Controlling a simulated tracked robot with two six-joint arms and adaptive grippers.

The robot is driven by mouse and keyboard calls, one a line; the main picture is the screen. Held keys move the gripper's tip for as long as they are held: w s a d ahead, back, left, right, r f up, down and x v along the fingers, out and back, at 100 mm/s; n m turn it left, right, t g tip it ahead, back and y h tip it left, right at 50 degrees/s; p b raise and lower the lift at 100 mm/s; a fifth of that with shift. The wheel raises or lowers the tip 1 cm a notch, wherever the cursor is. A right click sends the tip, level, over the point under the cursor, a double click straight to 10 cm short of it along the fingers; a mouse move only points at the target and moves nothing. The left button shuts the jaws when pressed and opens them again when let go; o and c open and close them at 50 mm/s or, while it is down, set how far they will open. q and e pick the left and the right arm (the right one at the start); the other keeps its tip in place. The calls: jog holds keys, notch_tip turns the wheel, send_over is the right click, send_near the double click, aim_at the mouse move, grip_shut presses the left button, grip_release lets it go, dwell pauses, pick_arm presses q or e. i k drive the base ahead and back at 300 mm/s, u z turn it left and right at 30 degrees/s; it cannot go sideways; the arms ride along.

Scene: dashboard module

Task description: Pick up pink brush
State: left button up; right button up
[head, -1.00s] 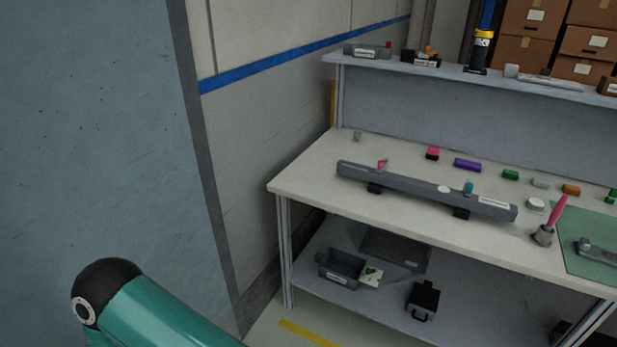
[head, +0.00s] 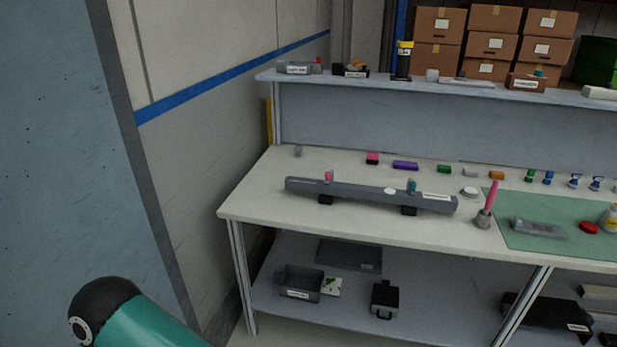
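The pink brush (head: 491,196) stands upright, tilted slightly, in a small grey holder (head: 483,219) on the workbench, right of the middle in the head view. Its lower end is hidden inside the holder. The holder stands just left of a green mat (head: 509,238). A teal arm link of mine shows at the lower left, well apart from the bench. Neither of my grippers is in view.
A long grey dashboard bar (head: 350,192) lies on the workbench (head: 255,197), left of the brush. Several small coloured blocks line the back, and a white disc (head: 470,192) lies behind the holder. A raised shelf (head: 330,82) runs along the rear. The bench's front left is clear.

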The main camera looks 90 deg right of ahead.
aim_at(490, 199)
jog(key=z, duration=0.05)
jog(key=i, duration=0.25)
jog(key=z, duration=2.75)
jog(key=i, duration=0.2)
jog(key=z, duration=1.55)
jog(key=k, duration=0.45)
jog(key=z, duration=0.45)
jog(key=i, duration=1.55)
jog(key=u, duration=0.45)
